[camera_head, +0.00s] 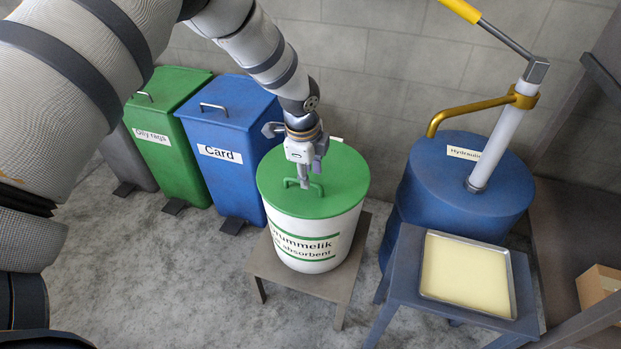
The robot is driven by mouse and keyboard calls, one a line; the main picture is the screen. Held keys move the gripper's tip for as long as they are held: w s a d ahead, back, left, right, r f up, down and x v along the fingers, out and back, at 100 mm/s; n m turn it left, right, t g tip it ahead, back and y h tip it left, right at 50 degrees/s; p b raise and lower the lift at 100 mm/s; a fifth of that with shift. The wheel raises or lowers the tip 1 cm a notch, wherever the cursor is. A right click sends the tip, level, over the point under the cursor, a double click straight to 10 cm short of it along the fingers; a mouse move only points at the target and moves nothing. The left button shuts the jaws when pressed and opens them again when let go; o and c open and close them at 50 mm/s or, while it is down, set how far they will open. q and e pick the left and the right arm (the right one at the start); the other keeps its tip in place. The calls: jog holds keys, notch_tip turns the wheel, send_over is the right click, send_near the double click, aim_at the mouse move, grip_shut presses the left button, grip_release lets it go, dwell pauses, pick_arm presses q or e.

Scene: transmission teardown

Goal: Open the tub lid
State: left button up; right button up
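The tub (312,238) is white with green bands and lettering, and stands on a low brown stand. Its round green lid (338,180) lies on top, with a green loop handle (317,187) near the front left. My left gripper (304,180) points down over the lid, with its fingertips at the handle. I cannot tell from here whether the fingers are closed around the handle. The lid appears level on the rim. My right gripper is not in view.
A blue Card bin (225,135) and a green oily rags bin (160,140) stand left of the tub. A blue hydraulic drum (455,195) with a pump stands to the right. A stand with a cream-filled tray (427,288) is at front right.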

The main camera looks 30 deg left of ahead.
pick_arm(q)
jog(key=shift+w+f, duration=0.2)
jog(key=shift+f, duration=0.85)
grip_shut()
jog(key=shift+r, duration=0.15)
